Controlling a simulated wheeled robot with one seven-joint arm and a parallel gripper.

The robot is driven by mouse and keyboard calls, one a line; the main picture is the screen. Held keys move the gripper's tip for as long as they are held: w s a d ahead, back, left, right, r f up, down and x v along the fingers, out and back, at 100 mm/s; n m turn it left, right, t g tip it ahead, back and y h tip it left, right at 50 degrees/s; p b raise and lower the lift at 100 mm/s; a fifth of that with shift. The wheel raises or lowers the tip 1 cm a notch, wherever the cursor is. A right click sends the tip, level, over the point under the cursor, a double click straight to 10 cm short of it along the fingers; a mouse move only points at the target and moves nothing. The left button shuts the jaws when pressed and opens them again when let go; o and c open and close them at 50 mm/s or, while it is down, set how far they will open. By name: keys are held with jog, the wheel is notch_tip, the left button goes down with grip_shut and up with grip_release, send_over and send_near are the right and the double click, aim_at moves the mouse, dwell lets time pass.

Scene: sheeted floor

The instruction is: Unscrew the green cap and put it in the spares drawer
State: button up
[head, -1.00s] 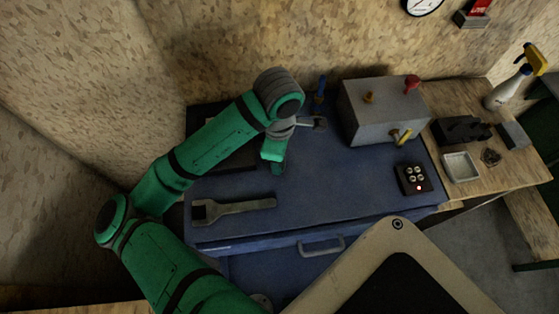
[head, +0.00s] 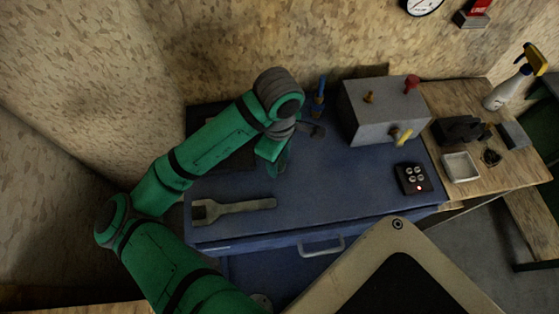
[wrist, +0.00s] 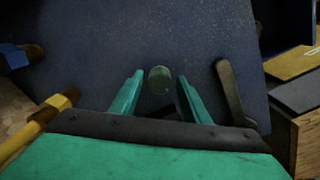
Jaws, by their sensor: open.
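A green round cap (wrist: 159,80) shows in the wrist view, between the two fingertips of my gripper (wrist: 158,88). The fingers are open, one on each side, with gaps to the cap. I cannot tell what the cap sits on. In the head view my gripper (head: 277,160) hangs over the blue cabinet top (head: 320,190), left of the grey metal box. The cap cannot be made out there. A drawer handle (head: 321,247) is on the cabinet's front, and that drawer looks shut. I cannot read which drawer is for spares.
A grey wrench (head: 235,208) lies near the cabinet's front edge. The grey box (head: 383,112) with colored knobs stands at the back. A black button pad (head: 413,179) lies at the right. A blue tool (head: 319,95) stands behind my gripper. The middle of the top is clear.

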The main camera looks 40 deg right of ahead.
jog(key=m, duration=0.8)
jog(key=shift+m, duration=0.3)
jog(key=m, duration=0.8)
jog(key=shift+c, duration=0.3)
